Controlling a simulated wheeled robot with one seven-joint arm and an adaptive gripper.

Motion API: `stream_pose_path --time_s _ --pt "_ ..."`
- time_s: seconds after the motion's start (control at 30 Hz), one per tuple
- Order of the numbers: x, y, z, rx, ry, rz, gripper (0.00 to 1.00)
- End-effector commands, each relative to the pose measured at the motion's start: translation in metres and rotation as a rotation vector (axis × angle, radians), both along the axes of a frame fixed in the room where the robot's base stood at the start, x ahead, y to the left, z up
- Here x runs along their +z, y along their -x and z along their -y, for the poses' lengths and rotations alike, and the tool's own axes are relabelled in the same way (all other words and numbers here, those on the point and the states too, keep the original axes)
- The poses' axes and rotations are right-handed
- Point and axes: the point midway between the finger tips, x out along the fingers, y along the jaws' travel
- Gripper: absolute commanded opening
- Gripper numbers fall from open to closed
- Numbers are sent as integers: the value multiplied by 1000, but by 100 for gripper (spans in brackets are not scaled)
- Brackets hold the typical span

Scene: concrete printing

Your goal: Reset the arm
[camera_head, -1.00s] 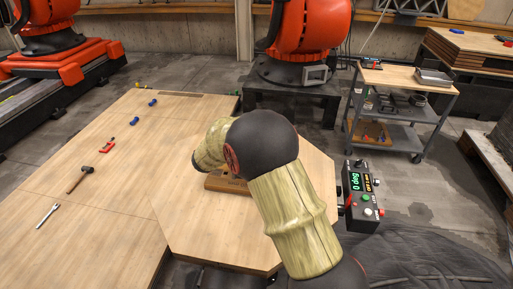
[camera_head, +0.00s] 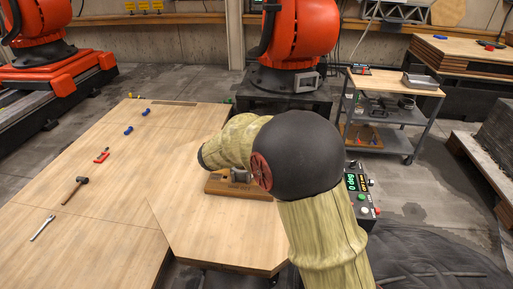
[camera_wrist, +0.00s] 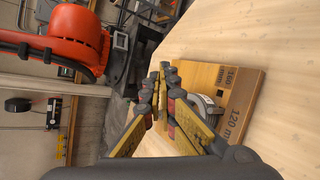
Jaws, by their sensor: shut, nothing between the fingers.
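My gripper (camera_wrist: 163,98) shows in the wrist view with its two fingers together and nothing between them. In the head view my arm reaches in from the lower right, and the gripper itself is hidden. The wooden block (camera_head: 222,188) lies on the hexagonal table part (camera_head: 200,235), partly behind my arm, with the metal part (camera_head: 238,174) on it.
A control box (camera_head: 358,190) with a green display stands beside the table, partly behind my arm. A hammer (camera_head: 75,189), a wrench (camera_head: 42,228) and a red clamp (camera_head: 102,157) lie at left. Orange robots (camera_head: 300,30) and a grey cart (camera_head: 395,90) stand behind.

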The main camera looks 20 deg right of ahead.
Motion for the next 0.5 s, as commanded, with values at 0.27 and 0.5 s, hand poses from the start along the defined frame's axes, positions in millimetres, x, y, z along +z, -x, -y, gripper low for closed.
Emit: stream_pose_path --time_s 0.27,0.5 --pt "0 0 0 1 1 0 0" --pt "-29 27 1 -73 -73 -52 0"
